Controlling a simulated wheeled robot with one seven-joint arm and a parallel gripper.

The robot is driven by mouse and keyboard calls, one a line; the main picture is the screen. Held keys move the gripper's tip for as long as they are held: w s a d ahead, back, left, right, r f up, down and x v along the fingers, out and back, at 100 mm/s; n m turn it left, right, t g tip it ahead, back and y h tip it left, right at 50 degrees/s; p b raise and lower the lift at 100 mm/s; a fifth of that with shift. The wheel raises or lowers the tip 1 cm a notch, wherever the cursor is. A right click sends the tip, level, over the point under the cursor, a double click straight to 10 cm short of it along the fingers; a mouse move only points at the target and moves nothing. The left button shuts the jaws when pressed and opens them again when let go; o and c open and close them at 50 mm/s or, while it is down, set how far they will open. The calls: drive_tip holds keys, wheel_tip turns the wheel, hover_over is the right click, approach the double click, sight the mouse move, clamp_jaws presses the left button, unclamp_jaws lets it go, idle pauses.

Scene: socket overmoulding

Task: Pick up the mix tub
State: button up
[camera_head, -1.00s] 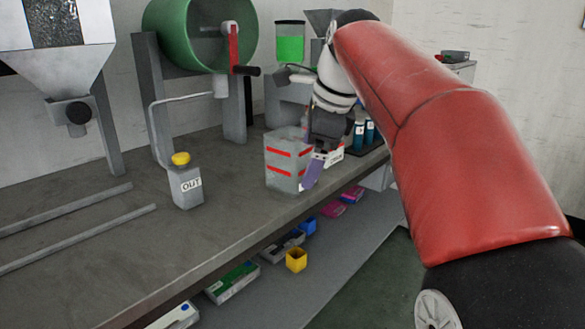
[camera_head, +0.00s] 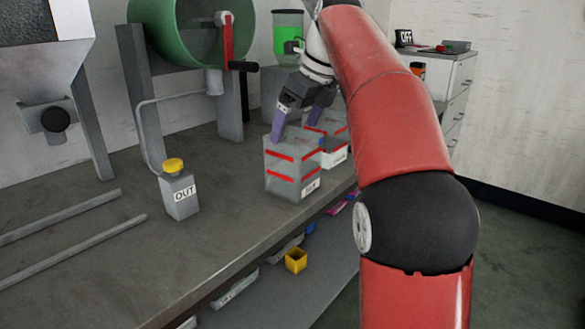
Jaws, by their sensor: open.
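The front clear grey tub (camera_head: 283,172) has red bands and a small white label that is hard to read. I take it for the mix tub. It stands upright near the bench's front edge. A second, similar tub (camera_head: 337,142) with a white label stands just behind it to the right. My gripper (camera_head: 293,132) is open and empty, its purple fingers pointing down at the back rim of the front tub. The left finger overlaps that rim in the picture; I cannot tell whether it touches. The right finger appears near the second tub's top.
A grey OUT box with a yellow button (camera_head: 179,190) stands left on the bench (camera_head: 215,225). The green drum (camera_head: 175,28) with its red crank is behind. A yellow bin (camera_head: 296,261) sits on the lower shelf. The bench between OUT box and front tub is clear.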

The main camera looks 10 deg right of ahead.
sight(293, 164)
drive_tip(key=b+x, duration=0.1)
drive_tip(key=x, duration=0.5)
drive_tip(key=shift+s+b, duration=0.2)
drive_tip(key=shift+b, duration=0.15)
drive_tip(key=shift+d, duration=0.1)
drive_tip(key=c, duration=1.1)
drive_tip(key=shift+c, duration=0.2)
drive_tip(key=shift+r, duration=0.1)
